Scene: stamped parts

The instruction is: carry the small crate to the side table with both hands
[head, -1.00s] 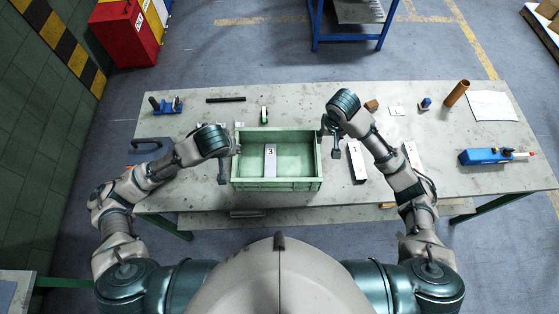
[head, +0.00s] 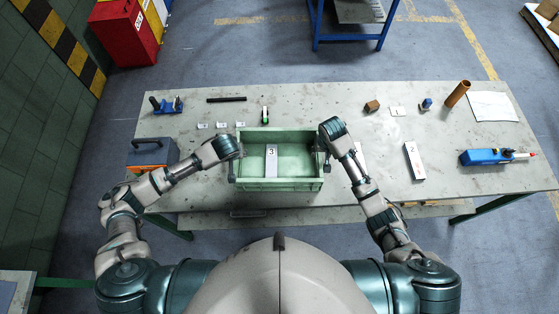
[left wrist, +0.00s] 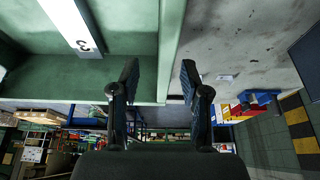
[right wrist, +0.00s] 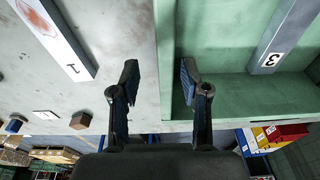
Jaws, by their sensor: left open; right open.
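The small green crate (head: 295,184) stands on the workbench in front of me, with a grey bar marked 3 (head: 271,155) inside it. My left gripper (head: 233,168) is open at the crate's left wall. In the left wrist view that wall (left wrist: 172,45) runs between the open fingers (left wrist: 158,78). My right gripper (head: 323,160) is open at the right wall; in the right wrist view the wall (right wrist: 165,45) lies between its fingers (right wrist: 158,78). Whether any finger touches the crate is unclear. A grey-topped table (head: 12,290) shows partly at lower left; a blue-framed one (head: 350,40) stands beyond the bench.
The workbench (head: 450,185) also holds a bar marked 1 (right wrist: 55,38), partly hidden by my right arm in the head view, another pale bar (head: 413,160), a blue tool (head: 487,157), a brown tube (head: 457,93) and a dark box (head: 152,152).

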